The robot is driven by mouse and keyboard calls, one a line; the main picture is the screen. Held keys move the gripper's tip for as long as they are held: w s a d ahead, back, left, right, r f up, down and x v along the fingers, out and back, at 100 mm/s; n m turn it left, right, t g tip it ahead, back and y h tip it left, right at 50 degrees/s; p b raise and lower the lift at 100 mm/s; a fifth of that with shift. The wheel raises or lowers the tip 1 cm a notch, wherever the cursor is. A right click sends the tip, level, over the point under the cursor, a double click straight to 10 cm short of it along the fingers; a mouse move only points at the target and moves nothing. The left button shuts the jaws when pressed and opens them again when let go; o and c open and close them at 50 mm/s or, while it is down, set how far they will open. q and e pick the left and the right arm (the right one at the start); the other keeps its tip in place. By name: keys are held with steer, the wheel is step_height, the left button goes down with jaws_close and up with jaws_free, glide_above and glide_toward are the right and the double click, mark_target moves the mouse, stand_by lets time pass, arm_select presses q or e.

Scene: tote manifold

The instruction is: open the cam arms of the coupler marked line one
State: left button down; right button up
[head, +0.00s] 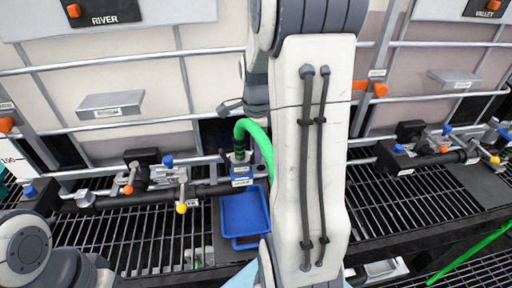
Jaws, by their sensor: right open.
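A coupler (240,169) with a blue body and small white labels sits at the end of the green hose (246,125), left of the middle in the head view. Its label text is too small to read, and its cam arms cannot be made out. My right gripper (257,109) is partly hidden behind my own large white arm link. It is open and appears just above and beside the hose's bend, with no object seen in it. My left arm shows only at the lower left corner; its gripper is out of view.
A blue tray (241,214) lies below the coupler on the black grating (150,235). Dark pipes with valves (150,170) run left of it. Caged white totes, marked RIVER (104,18) and VALLEY (487,10), stand behind. More valves (425,145) are on the right.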

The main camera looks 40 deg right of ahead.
jaws_close()
steer(key=shift+d, duration=0.1)
steer(key=shift+s+d+t+y+p, duration=0.2)
steer(key=shift+d+t+y+p, duration=0.15)
steer(key=shift+t+y, duration=0.25)
steer(key=shift+s+d+f+t+y, duration=0.2)
steer(key=shift+d+f+t+y, duration=0.5)
steer(key=shift+y, duration=0.8)
steer(key=shift+s+d+f+t+y, duration=0.1)
steer(key=shift+s+f+t+y, duration=0.25)
steer(key=shift+t+y, duration=0.95)
steer(key=shift+s+d+f+t+y, duration=0.1)
steer(key=shift+d+f+t+y, duration=0.4)
steer(key=shift+y, duration=1.2)
steer(key=shift+a+f, duration=0.15)
steer(key=shift+f, duration=0.05)
